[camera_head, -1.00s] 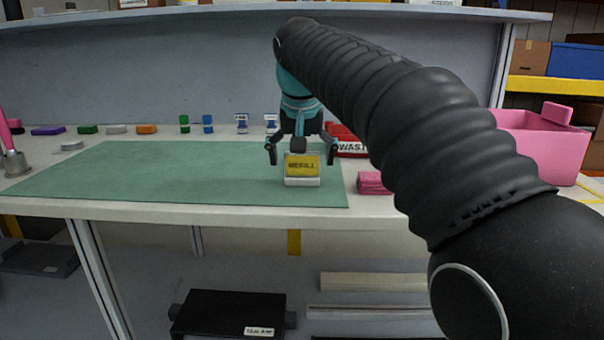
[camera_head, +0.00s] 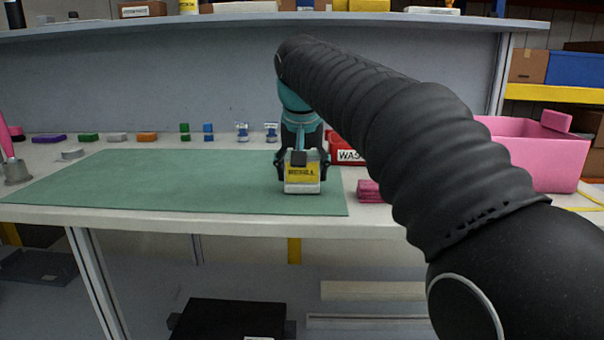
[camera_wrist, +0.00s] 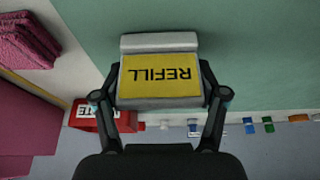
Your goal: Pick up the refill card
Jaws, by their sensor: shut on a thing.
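The refill card (camera_head: 302,174) is a yellow card with the word REFILL, set in a pale holder (camera_head: 302,188) at the right end of the green mat (camera_head: 170,180). My gripper (camera_head: 302,168) is around it from above, with one finger on each side. In the wrist view the card (camera_wrist: 160,75) shows upside down between the two fingers, and my gripper (camera_wrist: 160,95) is shut on it. The pale holder also shows in the wrist view (camera_wrist: 158,41). I cannot tell whether the holder's base still touches the mat.
A red WASTE bin (camera_head: 345,150) stands just behind to the right. Pink cloths (camera_head: 368,191) lie right of the mat, and a pink bin (camera_head: 530,155) stands further right. Several small coloured blocks (camera_head: 147,137) line the back. The mat's left and middle are clear.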

